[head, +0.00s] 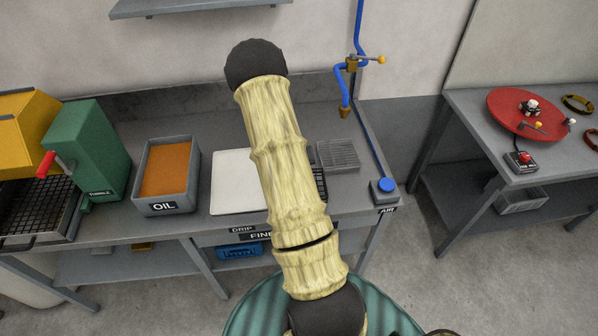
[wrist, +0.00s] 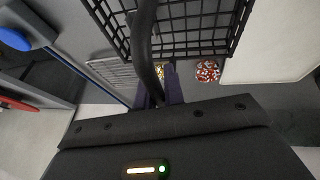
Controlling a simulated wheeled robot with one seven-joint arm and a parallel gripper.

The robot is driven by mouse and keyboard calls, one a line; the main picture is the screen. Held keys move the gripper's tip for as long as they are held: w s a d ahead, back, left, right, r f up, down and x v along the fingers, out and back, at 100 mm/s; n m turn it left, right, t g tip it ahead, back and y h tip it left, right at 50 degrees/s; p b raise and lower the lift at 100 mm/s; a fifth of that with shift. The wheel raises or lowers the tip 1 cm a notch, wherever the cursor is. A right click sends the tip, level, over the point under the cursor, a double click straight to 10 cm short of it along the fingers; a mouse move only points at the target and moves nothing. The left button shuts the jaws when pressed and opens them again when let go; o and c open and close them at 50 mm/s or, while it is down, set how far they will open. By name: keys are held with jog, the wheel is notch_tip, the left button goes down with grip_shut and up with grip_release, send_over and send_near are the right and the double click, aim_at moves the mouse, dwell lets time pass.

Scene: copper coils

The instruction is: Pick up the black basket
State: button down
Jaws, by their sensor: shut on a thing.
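The black wire basket (wrist: 185,42) fills the top middle of the wrist view. Its thick curved black handle (wrist: 147,45) runs down between the fingers of my gripper (wrist: 160,90), which is shut on it. In the head view only a small dark grid edge of the basket (head: 320,184) shows to the right of my arm. My arm hides the rest of the basket and my gripper there. I cannot tell whether the basket touches the bench.
A tray marked OIL (head: 164,208) and a green box (head: 90,150) stand left on the bench. A white sheet (head: 232,185) lies beside my arm. A grey grate (head: 338,155), a blue button (head: 386,185) and a blue pipe (head: 361,120) are right.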

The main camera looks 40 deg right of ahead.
notch_tip(320, 180, up, 8)
jog(key=shift+r+b, duration=0.1)
jog(key=shift+b, duration=0.9)
